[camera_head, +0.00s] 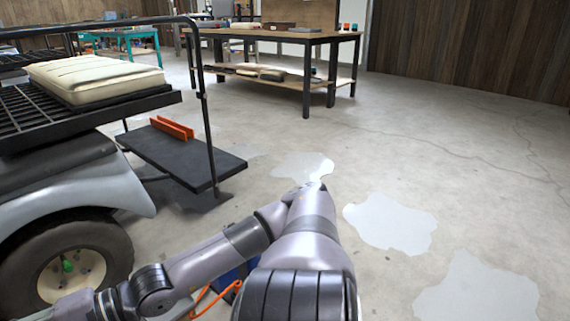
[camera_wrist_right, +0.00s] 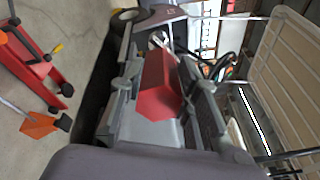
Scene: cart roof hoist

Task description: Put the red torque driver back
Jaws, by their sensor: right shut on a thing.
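The red torque driver (camera_wrist_right: 158,88) shows in the right wrist view as a red, faceted body at the middle of the picture. My right gripper (camera_wrist_right: 163,90) has its fingers on both sides of it and is shut on it. The driver's far end is partly hidden between the fingers. In the head view an arm of mine fills the lower middle, but neither gripper shows there. My left gripper is in neither view. No holder for the driver can be made out.
A cart (camera_head: 75,188) with a rear rack stands at the left; a cream cushion (camera_head: 97,78) lies on the rack, and an orange bracket (camera_head: 172,127) on the black step (camera_head: 205,160). A workbench (camera_head: 306,36) stands behind. Floor at right is clear. A red stand (camera_wrist_right: 35,65) shows in the wrist view.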

